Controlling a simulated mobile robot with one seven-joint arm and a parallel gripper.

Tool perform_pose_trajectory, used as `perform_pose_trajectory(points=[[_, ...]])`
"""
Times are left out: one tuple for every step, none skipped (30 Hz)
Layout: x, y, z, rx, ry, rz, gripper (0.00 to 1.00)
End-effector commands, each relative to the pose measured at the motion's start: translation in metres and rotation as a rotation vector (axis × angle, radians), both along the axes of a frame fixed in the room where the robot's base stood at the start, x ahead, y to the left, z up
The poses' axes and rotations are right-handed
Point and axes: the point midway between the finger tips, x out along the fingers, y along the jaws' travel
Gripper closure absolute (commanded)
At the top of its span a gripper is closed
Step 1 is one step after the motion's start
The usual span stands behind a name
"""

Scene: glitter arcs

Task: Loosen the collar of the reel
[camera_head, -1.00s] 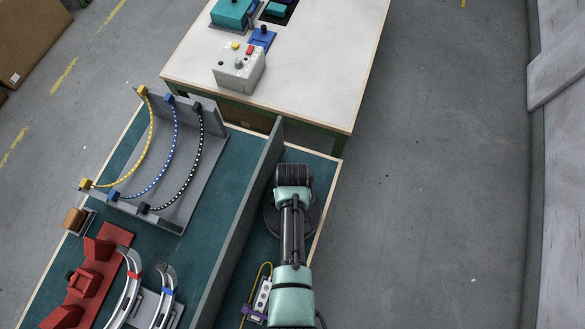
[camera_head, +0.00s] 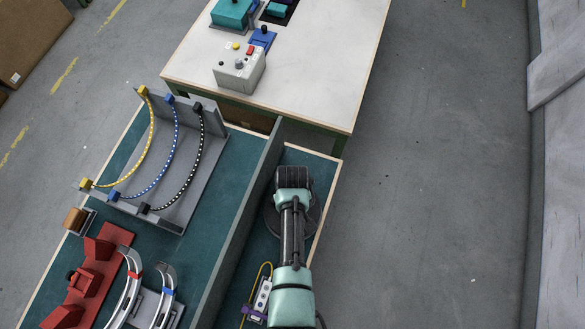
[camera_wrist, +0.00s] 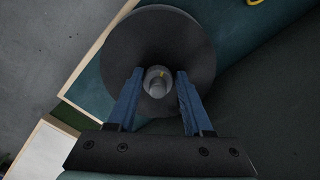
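The reel (camera_wrist: 190,40) is a dark round disc in the wrist view. Its grey collar (camera_wrist: 154,87) stands at the middle, with a small yellow mark on its top. My gripper (camera_wrist: 160,74) has two blue fingers, spread apart, one on each side of the collar, with gaps showing between. I cannot tell how deep the fingertips reach beside the collar. In the head view, the reel (camera_head: 272,222) shows as a dark disc mostly hidden beneath my arm, and my fingers are hidden there.
A grey upright divider (camera_head: 240,215) runs close left of the reel. Beyond it stand a grey rack (camera_head: 205,165) with yellow, blue and black arcs and a red fixture (camera_head: 95,272). A power strip (camera_head: 262,298) with a yellow cable lies near my arm. Open floor lies right.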

Motion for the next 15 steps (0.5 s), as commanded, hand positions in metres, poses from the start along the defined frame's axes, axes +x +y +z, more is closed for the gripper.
perform_pose_trajectory(points=[[0.0004, 0.0001, -0.0001, 0.0, -0.001, 0.0, 0.39], [0.0009, 0.0001, 0.0002, 0.001, -0.002, 0.0, 0.33], [0.0015, 0.0001, 0.0007, 0.0, -0.003, -0.001, 0.26], [0.0019, 0.0001, 0.001, 0.001, -0.004, -0.001, 0.26], [0.0023, 0.0001, 0.0013, 0.0, -0.005, -0.001, 0.26], [0.0026, 0.0001, 0.0016, 0.001, -0.006, -0.001, 0.26], [0.0029, 0.0001, 0.0019, 0.001, -0.006, -0.001, 0.26], [0.0032, 0.0001, 0.0021, 0.001, -0.006, -0.001, 0.26], [0.0034, 0.0001, 0.0023, 0.0, -0.008, -0.001, 0.26], [0.0036, 0.0001, 0.0025, 0.0, -0.008, -0.001, 0.26], [0.0037, 0.0001, 0.0027, 0.001, -0.009, -0.001, 0.26], [0.004, 0.0001, 0.0032, 0.001, -0.009, -0.001, 0.26], [0.0043, 0.0001, 0.004, 0.001, -0.009, -0.001, 0.26], [0.0045, 0.0001, 0.0052, 0.0, -0.011, -0.001, 0.26], [0.0049, 0.0002, 0.0075, 0.001, -0.012, -0.001, 0.26]])
